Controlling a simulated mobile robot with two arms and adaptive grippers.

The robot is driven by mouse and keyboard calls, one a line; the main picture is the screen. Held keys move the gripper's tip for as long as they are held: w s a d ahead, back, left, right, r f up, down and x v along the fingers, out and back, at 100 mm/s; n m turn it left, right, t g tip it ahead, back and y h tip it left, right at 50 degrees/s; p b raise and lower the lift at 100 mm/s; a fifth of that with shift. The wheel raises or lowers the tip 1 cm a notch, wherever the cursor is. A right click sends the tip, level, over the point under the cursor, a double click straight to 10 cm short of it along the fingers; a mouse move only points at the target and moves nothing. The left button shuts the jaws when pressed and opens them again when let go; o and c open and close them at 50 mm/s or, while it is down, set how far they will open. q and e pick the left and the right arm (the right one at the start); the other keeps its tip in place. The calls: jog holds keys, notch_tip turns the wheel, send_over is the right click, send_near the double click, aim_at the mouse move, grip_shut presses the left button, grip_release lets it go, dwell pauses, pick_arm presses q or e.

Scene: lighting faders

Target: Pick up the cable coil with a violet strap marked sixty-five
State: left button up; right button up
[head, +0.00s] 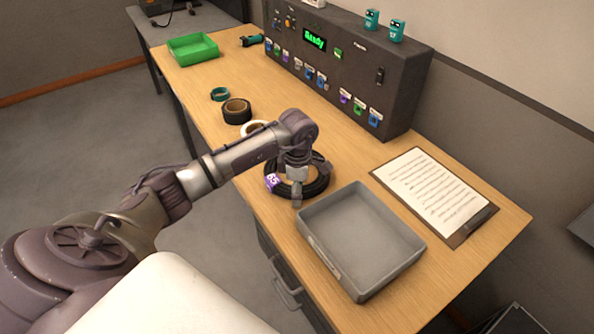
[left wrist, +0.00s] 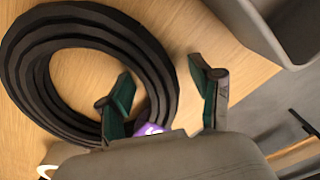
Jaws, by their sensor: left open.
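The black cable coil (head: 322,182) lies flat on the wooden desk beside the grey tray. Its violet strap tag (head: 271,182), marked 65, is on its left side. My left gripper (head: 297,196) is over the near side of the coil, pointing down. In the left wrist view the coil (left wrist: 80,22) fills the left side and the violet strap (left wrist: 150,128) shows partly beside the gripper body. The open left gripper (left wrist: 162,88) has one green-tipped finger over the coil's inner side and the other outside it. Contact is unclear. My right gripper is not in view.
A grey tray (head: 312,243) stands close right of the coil, with a clipboard (head: 484,222) beyond. Tape rolls (head: 236,117) lie left of the coil, a green tray (head: 193,55) farther back. A dark control panel (head: 345,65) lines the wall side.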

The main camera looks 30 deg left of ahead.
pick_arm(q)
jog(key=shift+c, duration=0.2)
grip_shut()
jog(key=shift+r, duration=0.1)
jog(key=shift+w+r, duration=0.1)
